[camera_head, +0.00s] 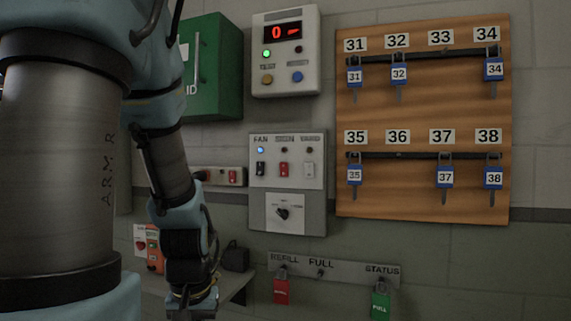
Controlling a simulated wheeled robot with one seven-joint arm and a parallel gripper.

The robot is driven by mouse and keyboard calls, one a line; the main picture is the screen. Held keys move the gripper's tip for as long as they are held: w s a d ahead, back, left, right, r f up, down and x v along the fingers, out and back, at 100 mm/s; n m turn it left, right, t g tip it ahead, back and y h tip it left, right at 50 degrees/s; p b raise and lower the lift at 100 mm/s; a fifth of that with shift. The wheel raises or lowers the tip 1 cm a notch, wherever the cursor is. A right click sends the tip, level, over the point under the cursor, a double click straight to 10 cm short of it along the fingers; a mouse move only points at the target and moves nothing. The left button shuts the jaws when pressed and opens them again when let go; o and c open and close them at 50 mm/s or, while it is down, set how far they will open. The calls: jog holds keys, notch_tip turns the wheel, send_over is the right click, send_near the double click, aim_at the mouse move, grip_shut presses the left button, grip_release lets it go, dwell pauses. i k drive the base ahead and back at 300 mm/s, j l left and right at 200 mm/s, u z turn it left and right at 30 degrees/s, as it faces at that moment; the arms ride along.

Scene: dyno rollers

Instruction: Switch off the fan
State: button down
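A light grey wall panel (313,150) has three switches under labels. The left label reads FAN; a small lamp (261,150) below it glows blue. Under that lamp is a black fan switch (261,169). Beside it are a red switch (283,169) and a white switch (308,169), with dark lamps above. The fan switch's exact tilt is too small to tell. My gripper (192,312) hangs at the bottom edge, left of and below the panel, apart from it. Its fingertips are cut off or hard to make out, so its opening does not show.
A box with a rotary knob (282,213) sits directly below the switches. A display box (286,50) reading 0 hangs above. A wooden key board (425,120) is to the right. A rail (345,271) with red and green tags is below. A green cabinet (218,70) is upper left.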

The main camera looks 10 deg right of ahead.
aim_at(259, 165)
jog(key=i+l, duration=0.1)
jog(key=l, duration=0.65)
jog(key=u, duration=1.55)
